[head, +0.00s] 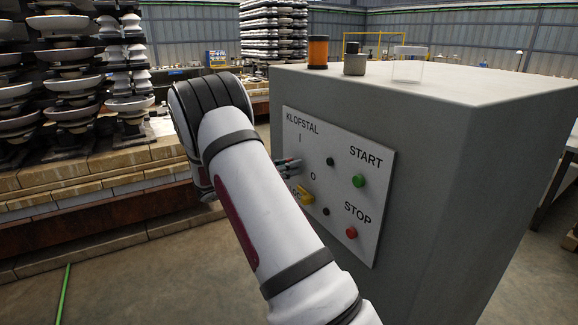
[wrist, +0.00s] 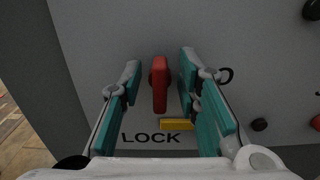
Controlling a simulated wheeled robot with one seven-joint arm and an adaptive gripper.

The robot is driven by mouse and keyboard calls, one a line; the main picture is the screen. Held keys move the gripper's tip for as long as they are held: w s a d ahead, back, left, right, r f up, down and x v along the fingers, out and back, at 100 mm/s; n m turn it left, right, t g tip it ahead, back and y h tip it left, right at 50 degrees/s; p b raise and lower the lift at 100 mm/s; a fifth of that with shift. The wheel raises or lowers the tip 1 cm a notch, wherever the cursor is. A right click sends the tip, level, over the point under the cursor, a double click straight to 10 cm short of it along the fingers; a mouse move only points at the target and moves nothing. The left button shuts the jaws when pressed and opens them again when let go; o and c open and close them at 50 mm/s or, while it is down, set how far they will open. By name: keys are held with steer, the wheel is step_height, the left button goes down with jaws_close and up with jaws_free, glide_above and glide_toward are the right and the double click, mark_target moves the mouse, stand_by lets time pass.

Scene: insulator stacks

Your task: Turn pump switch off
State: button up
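The pump switch is a red handle (wrist: 159,85) standing upright on the grey panel in the wrist view. My gripper (wrist: 161,68) is open, with one teal finger on each side of the handle and a visible gap on both sides. In the head view the gripper (head: 289,166) is at the left part of the white control panel (head: 374,172), mostly hidden by my arm. The red handle cannot be made out there. A yellow piece (wrist: 176,125) sits below the handle, next to the word LOCK; it also shows in the head view (head: 305,195).
The panel is on a large grey cabinet (head: 460,190). A green START button (head: 358,181) and a red STOP button (head: 351,232) are right of the gripper. An orange-and-black cylinder (head: 318,52) stands on top. Insulator stacks (head: 70,85) stand at left.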

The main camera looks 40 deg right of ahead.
jaws_close()
steer(key=m+b, duration=0.1)
steer(key=m, duration=0.5)
steer(key=shift+a, duration=0.1)
steer(key=m, duration=0.5)
steer(key=shift+s+f+m+b, duration=0.1)
steer(key=shift+s+m+b, duration=0.05)
steer(key=shift+m+b, duration=0.25)
steer(key=m, duration=0.6)
steer(key=shift+f, duration=0.15)
stand_by(0.3)
